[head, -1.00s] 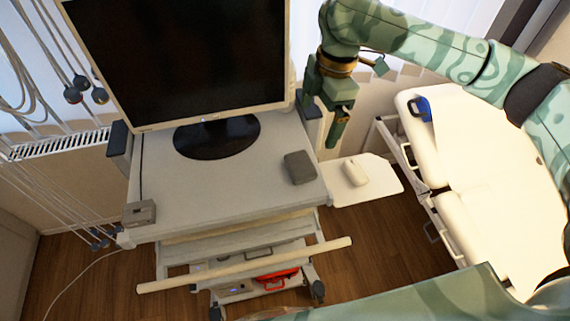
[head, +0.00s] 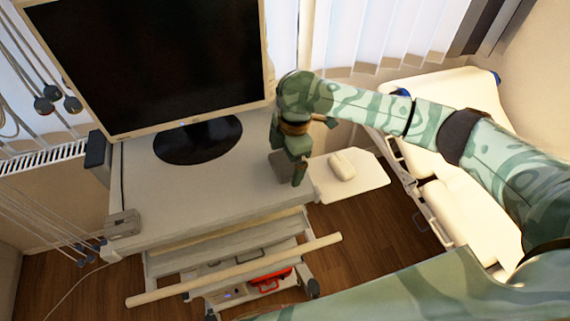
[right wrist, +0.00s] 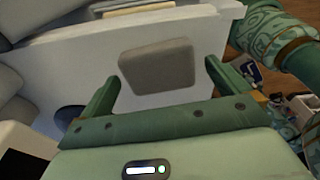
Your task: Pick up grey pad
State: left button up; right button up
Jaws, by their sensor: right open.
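The grey pad (head: 280,167) is a small dark block with rounded corners on the cart's white top, near its right edge. In the head view my right gripper (head: 299,176) is over it and hides part of it. In the right wrist view the pad (right wrist: 157,70) shows whole, between the two green fingers of my open right gripper (right wrist: 160,75). The fingers are apart from each other with nothing held. I cannot tell how high they are above the pad. My left gripper is not in view.
A large monitor (head: 145,60) stands at the back of the cart top (head: 180,200). A white mouse (head: 342,166) lies on a side shelf (head: 362,182) at right. A grey box (head: 123,224) sits at the front left corner. A white bed (head: 440,90) stands at right.

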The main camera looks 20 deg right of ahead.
aim_at(287, 174)
jog(key=shift+d, duration=0.15)
jog(key=c, duration=1)
jog(key=shift+w+r, duration=0.1)
jog(key=shift+r, duration=0.4)
jog(key=s+r, duration=0.1)
jog(key=r, duration=0.1)
jog(key=s+r, duration=0.1)
jog(key=r, duration=0.1)
jog(key=s+a+r+p, duration=0.1)
jog(key=s+r, duration=0.1)
jog(key=r, duration=0.1)
jog(key=shift+r, duration=0.1)
jog(key=s+a+r, duration=0.2)
jog(key=s+r, duration=0.2)
jog(key=s, duration=0.5)
jog(key=shift+s+r, duration=0.35)
jog(key=shift+s, duration=0.05)
